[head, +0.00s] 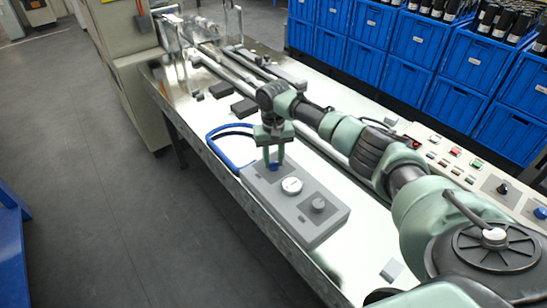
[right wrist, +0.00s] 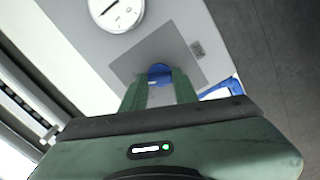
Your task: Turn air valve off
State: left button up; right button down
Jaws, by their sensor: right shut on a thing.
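The air valve is a small blue knob (head: 273,166) on the far end of a grey control box (head: 318,226) on the metal table. My right gripper (head: 274,160) reaches down onto it from above, shut on the blue knob. In the right wrist view the knob (right wrist: 160,74) shows between the two green fingers (right wrist: 160,88), over a darker grey square plate. The fingers hide part of the knob, and its exact turn angle cannot be told. My left gripper is not in view.
A button panel (head: 455,160) and blue crates (head: 405,85) lie to the right. Open floor is left.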

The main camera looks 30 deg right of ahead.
aim_at(273, 162)
jog(key=shift+r+n+p, duration=0.2)
jog(key=shift+n+p, duration=0.65)
jog(key=shift+n, duration=0.35)
jog(key=n+p, duration=0.1)
jog(key=n, duration=0.1)
jog(key=shift+n, duration=0.4)
jog(key=shift+n+p, duration=0.4)
jog(key=shift+n, duration=0.8)
jog(key=shift+w+f+n, duration=0.1)
jog(key=shift+n, duration=1.5)
jog(key=c, duration=1.1)
grip_release()
notch_tip(273, 162, up, 8)
jog(key=shift+f+b, duration=0.1)
jog(key=shift+b, duration=0.3)
